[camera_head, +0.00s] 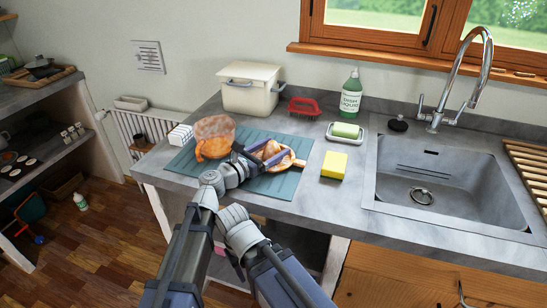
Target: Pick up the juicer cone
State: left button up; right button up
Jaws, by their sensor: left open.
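An orange, ribbed piece with a pale tab at its right, which looks like the juicer cone (286,157), lies on the teal ribbed mat (285,186). My left gripper (266,154) is open, with its dark fingers over and beside this piece. The fingers partly hide it, and I cannot tell whether they touch it. A see-through orange jug (213,128) stands on the mat to the left of the gripper. My right gripper is not in view.
A yellow sponge (333,165), a soap dish (346,132), a red rack (304,107), a green soap bottle (351,95) and a cream bin (250,90) stand around the mat. A white block (180,135) is at left. The sink (430,185) lies right.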

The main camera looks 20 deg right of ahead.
pick_arm(q)
grip_shut()
dwell(0.6)
notch_tip(320, 180, up, 10)
jog(key=p, duration=1)
